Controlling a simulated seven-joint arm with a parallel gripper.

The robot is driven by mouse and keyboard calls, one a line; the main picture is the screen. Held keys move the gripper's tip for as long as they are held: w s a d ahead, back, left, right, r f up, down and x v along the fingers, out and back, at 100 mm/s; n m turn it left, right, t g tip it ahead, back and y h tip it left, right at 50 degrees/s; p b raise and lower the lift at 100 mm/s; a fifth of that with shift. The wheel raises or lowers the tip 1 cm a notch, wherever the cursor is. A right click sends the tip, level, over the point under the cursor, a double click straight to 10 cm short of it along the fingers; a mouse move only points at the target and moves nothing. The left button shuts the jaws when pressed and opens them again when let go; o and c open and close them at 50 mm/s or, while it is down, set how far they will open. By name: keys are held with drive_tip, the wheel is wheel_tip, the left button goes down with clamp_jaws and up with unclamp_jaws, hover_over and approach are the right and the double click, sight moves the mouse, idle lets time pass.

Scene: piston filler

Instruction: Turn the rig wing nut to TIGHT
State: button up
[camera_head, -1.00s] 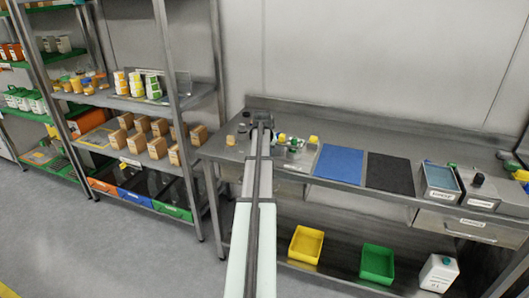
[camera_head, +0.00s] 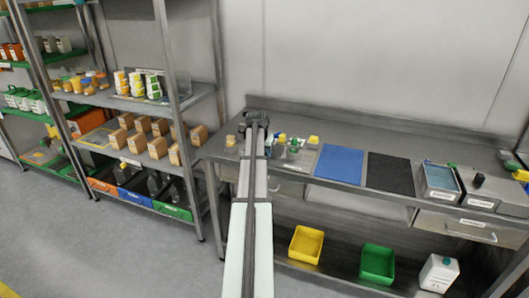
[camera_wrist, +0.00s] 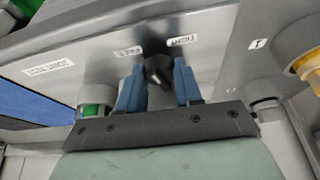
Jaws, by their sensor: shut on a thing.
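In the wrist view, the dark wing nut (camera_wrist: 158,71) sits on the grey metal rig panel (camera_wrist: 100,65). My gripper (camera_wrist: 158,85) has its two blue fingers on either side of the nut and is shut on it. A label reading TIGHT (camera_wrist: 183,40) is on the panel above and right of the nut. Another label (camera_wrist: 128,51), hard to read, is above and left of it. In the head view my arm hides the rig and nut, and my gripper (camera_head: 257,120) shows only as a dark shape at the bench's back left.
A green-and-white fitting (camera_wrist: 93,103) is left of my fingers, and a white-and-amber cylinder (camera_wrist: 303,50) is at right. On the bench, a blue mat (camera_head: 340,164), a black mat (camera_head: 391,173) and a grey tray (camera_head: 440,181) lie to the right. Shelves (camera_head: 145,105) stand at left.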

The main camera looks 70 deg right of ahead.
drive_tip(key=shift+w+m+g, duration=0.1)
drive_tip(key=shift+m+g, duration=0.3)
drive_tip(key=shift+m, duration=0.8)
drive_tip(key=o, duration=0.8)
drive_tip(key=v, duration=1.3)
drive_tip(key=shift+w+a+r, duration=0.1)
drive_tip(key=shift+w+r, duration=0.05)
drive_tip(key=shift+r, duration=0.25)
